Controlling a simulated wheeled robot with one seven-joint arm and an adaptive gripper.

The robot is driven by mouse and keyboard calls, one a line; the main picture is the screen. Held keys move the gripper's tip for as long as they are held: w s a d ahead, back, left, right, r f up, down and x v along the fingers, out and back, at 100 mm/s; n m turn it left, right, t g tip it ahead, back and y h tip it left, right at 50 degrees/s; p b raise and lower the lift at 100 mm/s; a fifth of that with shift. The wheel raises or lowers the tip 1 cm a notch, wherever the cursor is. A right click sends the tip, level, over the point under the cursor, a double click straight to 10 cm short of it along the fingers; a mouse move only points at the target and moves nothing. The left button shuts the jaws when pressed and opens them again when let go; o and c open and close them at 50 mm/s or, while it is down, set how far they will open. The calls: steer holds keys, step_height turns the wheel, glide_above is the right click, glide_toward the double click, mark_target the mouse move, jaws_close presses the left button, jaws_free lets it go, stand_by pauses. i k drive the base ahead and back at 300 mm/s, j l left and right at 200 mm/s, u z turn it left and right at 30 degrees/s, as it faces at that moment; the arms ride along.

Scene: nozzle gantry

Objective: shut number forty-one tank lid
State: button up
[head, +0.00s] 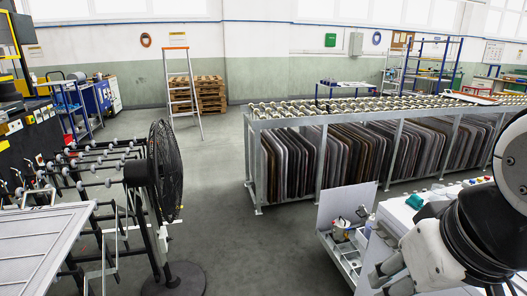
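No number forty-one can be read anywhere in the head view, so I cannot tell which thing is the tank or its lid. A white upright panel (346,204) stands at the lower right, at the back of an open white box (340,258) holding small items; I cannot tell whether this panel is a lid. Parts of my white and black arm fill the lower right corner.
A long roller conveyor (350,108) with many panels beneath stands behind the box. A black fan (165,172) and a metal rack (95,160) are at left. A stepladder (183,90) and stacked pallets (208,95) stand at the back. The floor (235,215) between fan and conveyor is clear.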

mark_target(362, 212)
steer(key=i+j+z, duration=0.35)
steer(key=i, duration=0.15)
steer(key=i+j+z, duration=0.75)
steer(key=j, duration=0.25)
steer(key=i+j+z, duration=0.15)
steer(key=i+j, duration=0.35)
steer(key=i+j+z, duration=0.2)
steer(key=i+j, duration=0.3)
steer(key=j, duration=0.15)
